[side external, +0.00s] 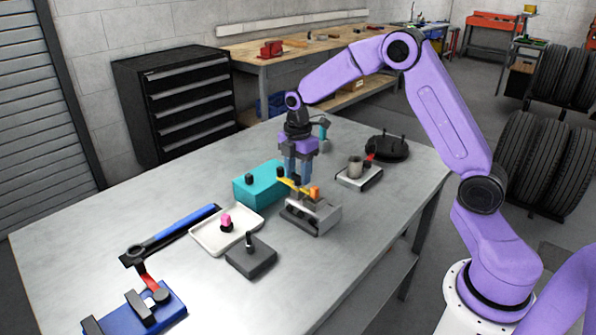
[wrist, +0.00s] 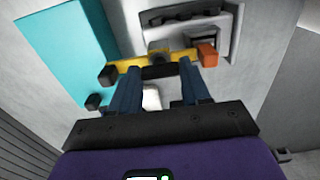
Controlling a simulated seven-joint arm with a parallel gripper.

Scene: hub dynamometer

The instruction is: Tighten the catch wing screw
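My gripper (side external: 297,178) points down over a grey metal fixture (side external: 318,216). A yellow bar (side external: 292,186) crosses the fixture, with an orange block (side external: 315,192) at its right end and a black knob (side external: 280,172) at its left. In the wrist view my gripper (wrist: 157,78) has its blue fingers apart, just at the yellow bar (wrist: 128,66). A short dark piece (wrist: 159,72) spans the gap between the fingertips; it may be the wing screw. I cannot tell whether the fingers press on it. The screw's thread is hidden.
A teal box (side external: 258,186) stands close left of the fixture. A grey plate (side external: 358,181) with a cup stands right.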

